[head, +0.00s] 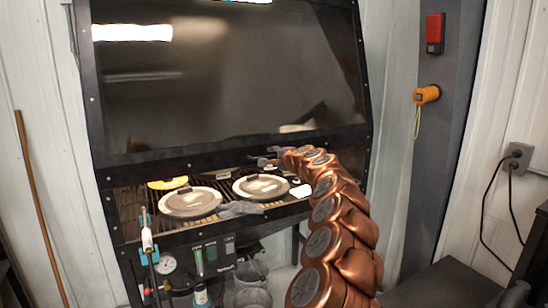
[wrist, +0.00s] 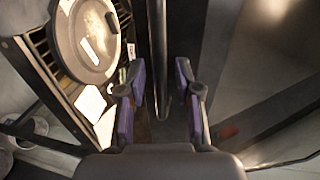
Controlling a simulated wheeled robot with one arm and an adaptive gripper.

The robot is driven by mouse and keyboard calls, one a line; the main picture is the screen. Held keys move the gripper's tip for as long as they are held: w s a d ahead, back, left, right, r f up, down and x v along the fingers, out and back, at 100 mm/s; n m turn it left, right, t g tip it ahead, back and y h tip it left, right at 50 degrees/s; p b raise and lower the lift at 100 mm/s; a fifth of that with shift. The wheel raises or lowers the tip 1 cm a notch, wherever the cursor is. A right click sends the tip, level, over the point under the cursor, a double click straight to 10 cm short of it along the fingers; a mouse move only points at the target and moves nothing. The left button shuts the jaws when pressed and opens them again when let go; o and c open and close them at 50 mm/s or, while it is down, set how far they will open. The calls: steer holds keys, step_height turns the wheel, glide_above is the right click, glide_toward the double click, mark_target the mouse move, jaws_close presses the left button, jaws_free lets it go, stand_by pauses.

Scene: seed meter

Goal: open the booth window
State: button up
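The booth window (head: 220,75) is a dark glass panel in a black frame, tilted over the work surface. Its frame's lower edge (head: 180,158) stands above the slatted bench, with a gap below it. My gripper (head: 258,157) is at this lower edge, right of its middle, in the head view. In the wrist view my gripper (wrist: 160,85) has its purple-padded fingers apart. A dark bar (wrist: 157,50), apparently the window's lower edge or handle, runs between them, with a visible gap on each side. Whether the fingers touch it farther in is not clear.
Two grey round plates (head: 190,201) (head: 260,187), a yellow piece (head: 168,183) and a grey cloth-like item (head: 240,209) lie on the slatted bench (head: 130,205). A dark post with an orange device (head: 427,94) stands right. A brown pole (head: 40,205) leans at left.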

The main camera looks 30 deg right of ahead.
jaws_close()
stand_by(0.3)
steer(key=shift+s, duration=0.15)
